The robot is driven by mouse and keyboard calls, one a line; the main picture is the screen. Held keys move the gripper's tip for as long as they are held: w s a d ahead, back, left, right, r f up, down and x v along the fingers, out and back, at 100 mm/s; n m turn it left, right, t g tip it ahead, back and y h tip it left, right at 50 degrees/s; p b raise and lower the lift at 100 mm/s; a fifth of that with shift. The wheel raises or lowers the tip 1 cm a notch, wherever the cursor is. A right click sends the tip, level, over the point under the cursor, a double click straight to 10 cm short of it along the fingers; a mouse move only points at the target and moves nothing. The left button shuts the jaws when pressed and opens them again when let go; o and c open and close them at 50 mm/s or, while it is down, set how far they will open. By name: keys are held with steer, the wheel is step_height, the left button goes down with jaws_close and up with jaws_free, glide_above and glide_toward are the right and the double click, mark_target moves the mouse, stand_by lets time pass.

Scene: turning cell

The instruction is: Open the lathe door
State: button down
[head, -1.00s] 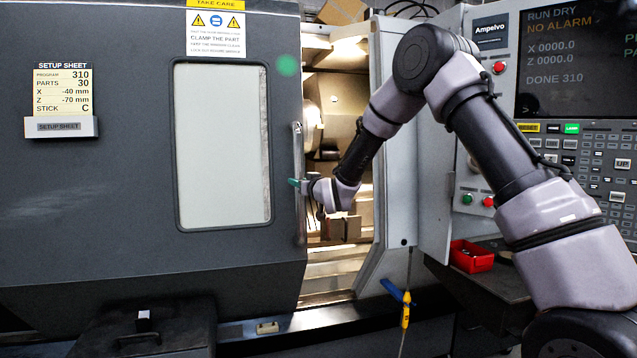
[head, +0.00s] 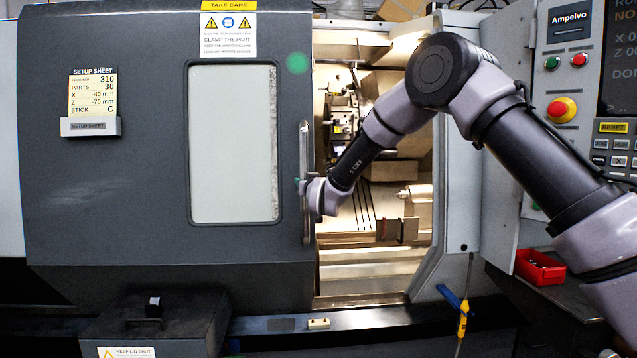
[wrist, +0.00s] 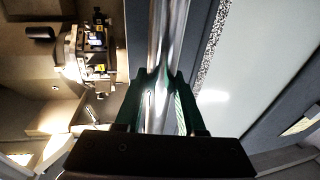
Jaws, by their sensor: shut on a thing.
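The lathe door (head: 150,190) is a dark grey panel with a pale window (head: 232,145). It stands partly open, with the lit inside of the lathe (head: 375,200) showing to its right. A vertical metal bar handle (head: 305,150) runs along the door's right edge. My gripper (head: 302,186) is shut on the handle at about its middle. In the wrist view the two dark green fingers (wrist: 160,105) sit on either side of the shiny bar (wrist: 170,30). My wrist hides part of the handle in the head view.
A control panel (head: 575,100) with a red emergency button stands at the right. A red bin (head: 540,267) sits below it. A black box (head: 160,318) juts out below the door. A blue and yellow tool (head: 455,303) hangs at the lathe's lower right.

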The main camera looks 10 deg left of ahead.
steer(key=s+a, duration=0.4)
steer(key=a, duration=1)
steer(key=shift+s, duration=0.2)
steer(key=shift+d, duration=0.1)
steer(key=c, duration=0.5)
jaws_free()
steer(key=v, duration=1)
steer(key=shift+s+d, duration=0.25)
steer(key=shift+s, duration=0.1)
